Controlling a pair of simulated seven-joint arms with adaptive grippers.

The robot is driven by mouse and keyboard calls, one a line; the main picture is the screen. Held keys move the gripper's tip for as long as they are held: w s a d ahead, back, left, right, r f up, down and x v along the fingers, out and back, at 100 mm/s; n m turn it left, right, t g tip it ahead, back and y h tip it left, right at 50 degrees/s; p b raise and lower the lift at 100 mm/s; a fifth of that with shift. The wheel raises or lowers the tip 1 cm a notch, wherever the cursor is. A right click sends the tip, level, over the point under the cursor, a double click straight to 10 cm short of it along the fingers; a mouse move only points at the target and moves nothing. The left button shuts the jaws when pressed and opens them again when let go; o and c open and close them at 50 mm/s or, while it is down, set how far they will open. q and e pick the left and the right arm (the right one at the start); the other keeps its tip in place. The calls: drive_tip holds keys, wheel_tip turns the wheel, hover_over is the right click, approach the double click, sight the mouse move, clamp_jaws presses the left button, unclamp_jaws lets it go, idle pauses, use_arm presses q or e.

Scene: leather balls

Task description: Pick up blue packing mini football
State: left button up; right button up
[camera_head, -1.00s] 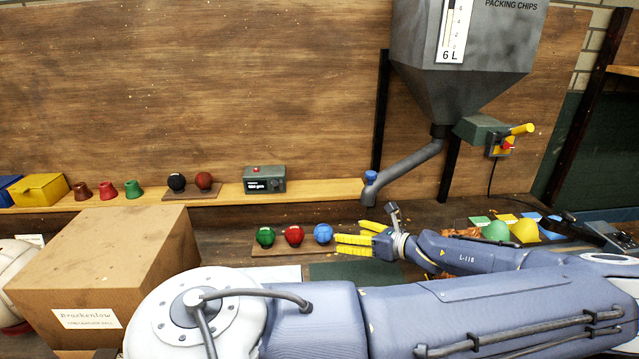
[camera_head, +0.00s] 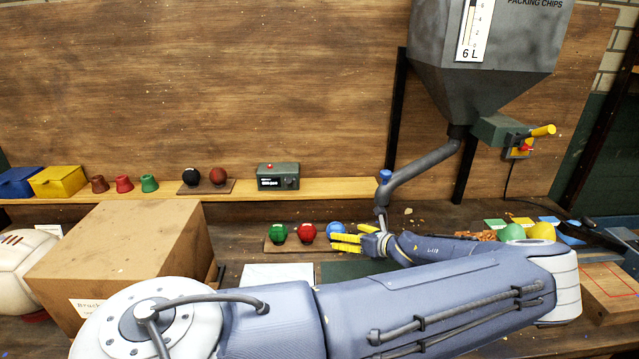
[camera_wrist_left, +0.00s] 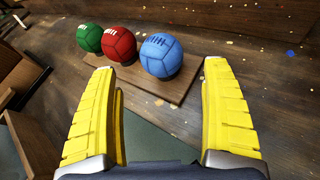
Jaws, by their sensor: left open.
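The blue mini football (camera_head: 336,228) sits at the right end of a small wooden board, beside a red ball (camera_head: 307,231) and a green ball (camera_head: 279,233). In the left wrist view the blue ball (camera_wrist_left: 161,55) shows whole between and beyond the open fingertips (camera_wrist_left: 159,66), and I see no contact. The red ball (camera_wrist_left: 119,44) and green ball (camera_wrist_left: 89,37) are to its left. My right gripper is not in view.
The wooden board (camera_wrist_left: 150,84) lies on the bench with loose chips around it. A large cardboard box (camera_head: 120,250) stands at left. A hopper spout (camera_head: 420,170) hangs above and behind the gripper. Green and yellow domes (camera_head: 541,231) are at right.

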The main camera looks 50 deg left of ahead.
sight(343, 233)
use_arm(q)
drive_tip(key=shift+w+a+f, duration=0.1)
drive_tip(key=shift+a+f, duration=0.15)
drive_tip(key=shift+a, duration=0.15)
drive_tip(key=shift+a+f, duration=0.1)
drive_tip(key=shift+a, duration=0.15)
drive_tip(key=shift+x, duration=2.3)
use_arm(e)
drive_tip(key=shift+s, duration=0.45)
use_arm(q)
drive_tip(key=c, duration=1.4)
drive_tip(key=shift+r, duration=0.2)
